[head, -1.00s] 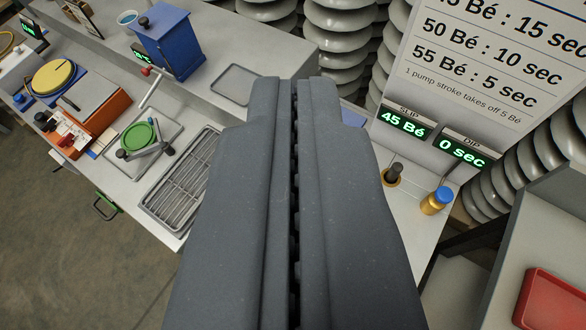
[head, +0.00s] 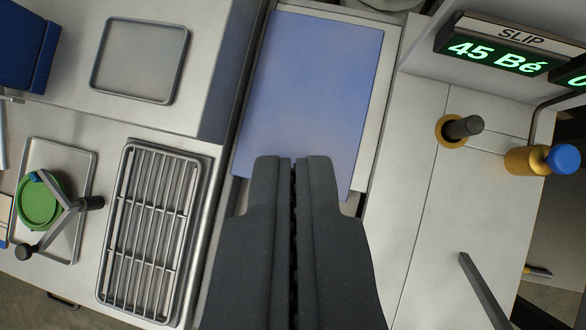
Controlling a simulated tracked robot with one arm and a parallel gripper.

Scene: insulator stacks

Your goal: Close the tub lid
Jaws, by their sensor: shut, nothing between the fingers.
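A flat blue panel (head: 312,95), which looks like the tub lid, lies in a pale grey frame (head: 375,130) set in the bench. Its near edge is partly hidden behind my gripper, and a narrow darker strip shows beside that edge. I cannot tell whether the panel is tilted or flat, or how far it covers the tub. My gripper (head: 293,160) is shut and empty, pointing up the picture, with its tips overlapping the near part of the panel. I cannot tell whether they touch it.
A wire rack (head: 152,230) and an empty grey tray (head: 140,60) are on the left, with a green disc (head: 40,200) beyond the rack. On the right are a dark knob (head: 462,127), a brass bottle with a blue cap (head: 540,160) and a display reading 45 Bé (head: 497,55).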

